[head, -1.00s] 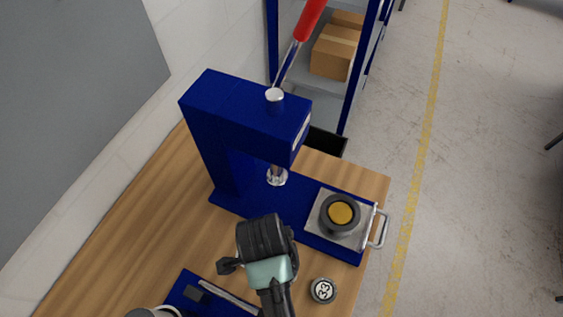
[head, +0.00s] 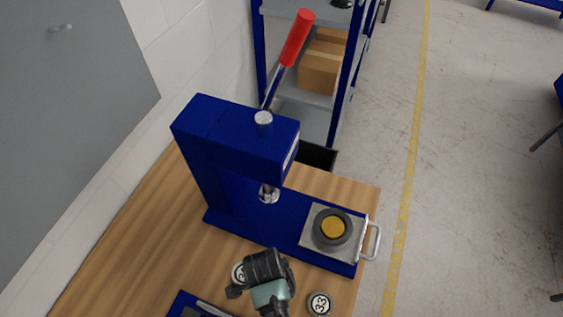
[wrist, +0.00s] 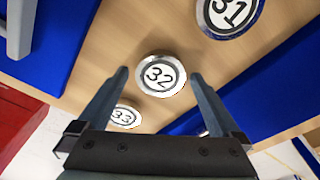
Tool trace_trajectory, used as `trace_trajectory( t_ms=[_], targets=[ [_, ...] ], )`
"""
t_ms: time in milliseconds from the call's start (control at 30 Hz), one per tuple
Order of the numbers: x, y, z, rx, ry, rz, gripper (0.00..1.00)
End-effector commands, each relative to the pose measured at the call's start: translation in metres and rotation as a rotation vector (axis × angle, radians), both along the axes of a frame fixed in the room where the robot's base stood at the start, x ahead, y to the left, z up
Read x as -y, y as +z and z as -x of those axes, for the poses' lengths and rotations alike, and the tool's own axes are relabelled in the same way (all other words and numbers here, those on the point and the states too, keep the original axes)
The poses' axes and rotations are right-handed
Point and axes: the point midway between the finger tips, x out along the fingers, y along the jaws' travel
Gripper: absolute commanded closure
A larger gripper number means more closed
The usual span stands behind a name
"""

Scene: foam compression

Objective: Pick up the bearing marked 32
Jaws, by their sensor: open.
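The bearing marked 32 (wrist: 162,76) is a round metal ring with a white face and black digits. In the wrist view it lies on the wooden table between the fingers of my gripper (wrist: 160,77), which is open and empty. I cannot tell the remaining height. In the head view my gripper (head: 264,266) is above the table in front of the press and appears to hide this bearing. The bearing marked 33 (wrist: 124,117) lies to one side and shows in the head view (head: 320,303). The bearing marked 31 (wrist: 230,13) lies on the other side.
A blue press (head: 235,140) with a red-handled lever (head: 297,38) stands behind my gripper. A metal plate with a handle (head: 312,245) holds a dark ring with a yellow centre (head: 333,228). A blue tray (head: 178,307) is at the front left. Bare table (head: 140,240) lies left.

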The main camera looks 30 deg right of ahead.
Motion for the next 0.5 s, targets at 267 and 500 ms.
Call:
trace_trajectory(
  t_ms=[267, 500],
  targets=[
    [0.0000, 0.0003, 0.0000, 0.000, 0.000, 0.000, 0.38],
    [-0.0001, 0.0005, 0.0001, -0.001, 0.001, 0.000, 0.81]
  ],
)
